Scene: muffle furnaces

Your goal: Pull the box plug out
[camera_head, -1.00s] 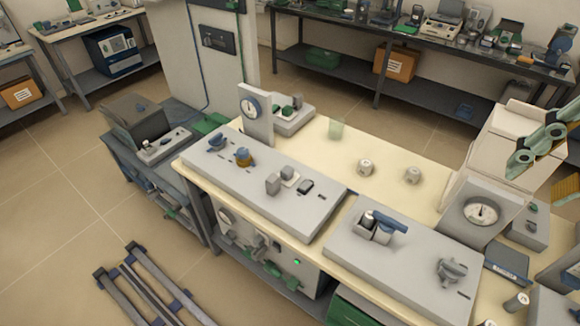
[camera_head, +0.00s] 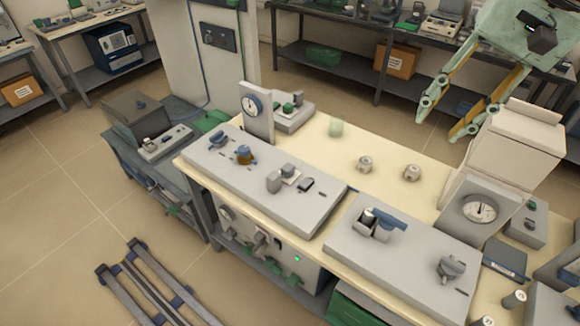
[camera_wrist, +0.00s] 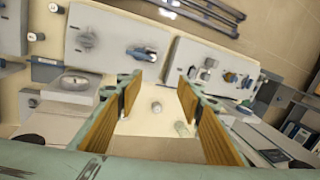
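Two grey panels lie on the cream bench. The left panel (camera_head: 225,176) bears a small grey box-shaped piece (camera_head: 273,182), which may be the box plug, and a pale block (camera_head: 290,172) beside it. I cannot tell how it is seated. The right panel (camera_head: 400,252) bears a grey block with a blue lever (camera_head: 384,219) and a grey knob (camera_head: 451,267). My gripper (camera_head: 446,119) is open and empty, high over the right rear of the bench. In the wrist view, its fingers (camera_wrist: 160,88) stand wide apart, with both panels beyond them.
Two small pale cylinders (camera_head: 365,164) (camera_head: 411,173) stand on bare bench top behind the panels. A dial gauge (camera_head: 252,104) stands at the left panel's back edge. A larger dial box (camera_head: 480,209) stands right of the panels, with a white box behind it.

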